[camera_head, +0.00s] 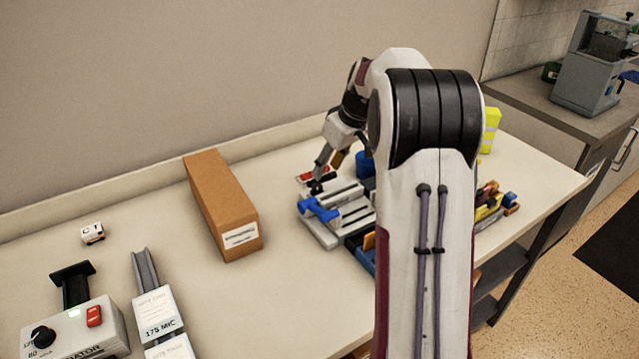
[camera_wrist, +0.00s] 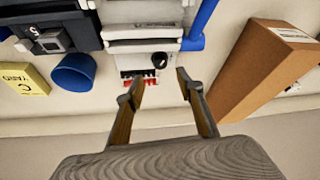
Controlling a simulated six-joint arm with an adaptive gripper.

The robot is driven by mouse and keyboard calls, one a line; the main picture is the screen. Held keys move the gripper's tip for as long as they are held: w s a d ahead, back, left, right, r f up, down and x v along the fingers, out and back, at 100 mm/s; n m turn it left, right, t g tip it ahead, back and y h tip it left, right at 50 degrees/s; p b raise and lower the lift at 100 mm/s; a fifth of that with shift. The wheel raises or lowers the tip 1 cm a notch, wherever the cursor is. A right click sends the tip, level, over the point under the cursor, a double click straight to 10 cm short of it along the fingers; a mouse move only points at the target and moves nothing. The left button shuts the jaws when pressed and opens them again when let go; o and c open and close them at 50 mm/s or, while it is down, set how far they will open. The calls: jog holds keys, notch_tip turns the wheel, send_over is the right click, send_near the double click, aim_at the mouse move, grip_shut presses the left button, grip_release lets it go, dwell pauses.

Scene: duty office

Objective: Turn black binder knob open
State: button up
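The binder (camera_head: 330,227) is a grey and white machine with a blue lever (camera_head: 320,208), standing on the table left of my arm. It also shows at the top of the wrist view (camera_wrist: 150,32). Its round black knob (camera_wrist: 160,60) sits at the edge nearest my gripper, beside a red and black strip (camera_wrist: 135,76). In the head view the knob (camera_head: 315,187) is small, just below the fingers. My gripper (camera_wrist: 155,88) is open, with nothing between its fingers. In the wrist view the knob lies just beyond the fingertips, with no visible contact.
A long brown box (camera_head: 222,205) stands left of the binder and close to the right finger in the wrist view. A blue cup (camera_wrist: 73,72) and a yellow block (camera_wrist: 25,80) stand on the other side. A laminator (camera_head: 75,330) is at the lower left.

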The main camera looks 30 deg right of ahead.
aim_at(318, 187)
jog(key=shift+n, duration=0.3)
jog(key=shift+f, duration=0.1)
jog(key=shift+x, duration=3.85)
grip_shut()
